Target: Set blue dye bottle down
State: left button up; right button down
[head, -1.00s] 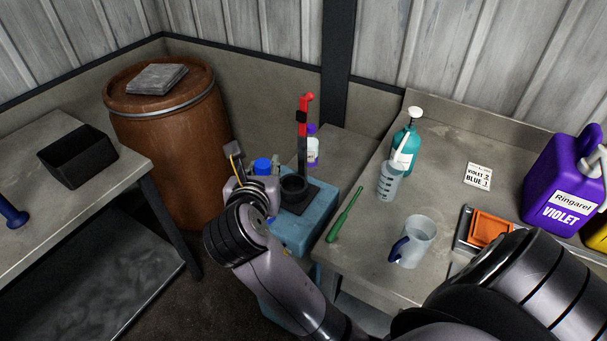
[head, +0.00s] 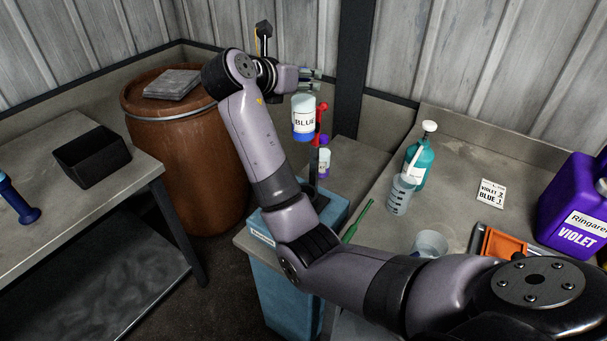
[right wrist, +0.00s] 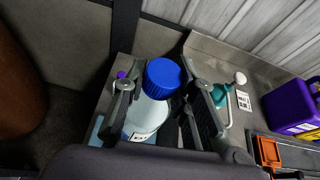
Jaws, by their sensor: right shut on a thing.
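In the right wrist view the bottle's blue cap (right wrist: 163,77) shows between the fingers of my right gripper (right wrist: 160,92). In the head view the bottle overlaps the top of the red-handled column (head: 320,112); I cannot tell the gap between them. My left gripper is not in view.
My right arm hides much of the blue stand (head: 262,238). A purple-capped bottle (head: 324,162) stands behind the column. The right bench holds a teal pump bottle (head: 422,160), measuring cup (head: 400,195), green tool (head: 358,222), pitcher (head: 431,243) and violet jug (head: 575,210).

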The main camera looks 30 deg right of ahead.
notch_tip(320, 180, down, 19)
jog(key=shift+r+p, duration=0.1)
jog(key=shift+p, duration=0.65)
jog(key=shift+f, duration=2.5)
jog(key=c, duration=1.3)
grip_release()
